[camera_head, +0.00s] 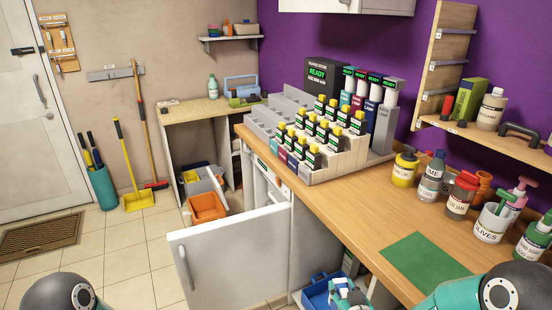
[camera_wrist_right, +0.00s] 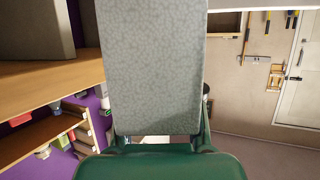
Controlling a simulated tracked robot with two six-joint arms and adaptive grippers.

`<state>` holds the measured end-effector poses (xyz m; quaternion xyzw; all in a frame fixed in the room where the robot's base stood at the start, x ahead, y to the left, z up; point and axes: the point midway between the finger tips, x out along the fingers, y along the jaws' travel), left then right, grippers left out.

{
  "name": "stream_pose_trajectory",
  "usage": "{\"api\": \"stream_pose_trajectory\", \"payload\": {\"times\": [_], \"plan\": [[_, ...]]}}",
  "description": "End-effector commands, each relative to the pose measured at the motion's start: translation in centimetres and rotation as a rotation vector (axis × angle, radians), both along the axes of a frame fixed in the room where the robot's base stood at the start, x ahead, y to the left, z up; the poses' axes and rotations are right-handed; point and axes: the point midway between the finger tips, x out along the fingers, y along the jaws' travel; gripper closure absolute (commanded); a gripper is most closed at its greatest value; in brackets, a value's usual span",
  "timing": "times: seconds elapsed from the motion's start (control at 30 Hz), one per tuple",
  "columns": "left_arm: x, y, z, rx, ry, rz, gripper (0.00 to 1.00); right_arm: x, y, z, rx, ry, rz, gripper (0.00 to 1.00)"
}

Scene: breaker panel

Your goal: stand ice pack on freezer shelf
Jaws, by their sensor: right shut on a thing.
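A grey speckled slab (camera_wrist_right: 155,70), which seems to be the ice pack, fills the middle of the right wrist view. My right gripper (camera_wrist_right: 155,143) is shut on its near end, and the slab sticks out beyond the fingers. In the head view my right gripper (camera_head: 348,294) shows small at the bottom edge, low in front of the counter; the slab cannot be made out there. A white door (camera_head: 232,257) with a long handle stands open below the counter. Whether it belongs to the freezer I cannot tell; no freezer shelf can be made out. My left gripper is out of view.
A blue bin (camera_head: 318,291) is low beside my right gripper. The wooden counter (camera_head: 345,205) carries a rack of yellow-capped bottles (camera_head: 318,130), a green mat (camera_head: 425,268) and several jars at right. An orange bin (camera_head: 207,207) stands beyond the door.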

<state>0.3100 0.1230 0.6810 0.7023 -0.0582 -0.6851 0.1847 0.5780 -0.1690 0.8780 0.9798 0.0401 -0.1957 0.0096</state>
Motion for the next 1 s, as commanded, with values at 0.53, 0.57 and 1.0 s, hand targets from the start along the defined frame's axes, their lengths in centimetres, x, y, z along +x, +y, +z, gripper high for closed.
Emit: {"api": "stream_pose_trajectory", "payload": {"times": [0.53,0.57,1.0], "plan": [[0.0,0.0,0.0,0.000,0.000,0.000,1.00,-3.9,-2.6,1.7,0.003,-0.003,-0.085,1.00],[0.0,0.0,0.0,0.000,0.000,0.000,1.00,-3.9,-2.6,1.7,0.003,-0.003,-0.085,1.00],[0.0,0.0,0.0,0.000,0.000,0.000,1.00,-3.9,-2.8,1.7,0.003,-0.003,-0.082,1.00]]}}
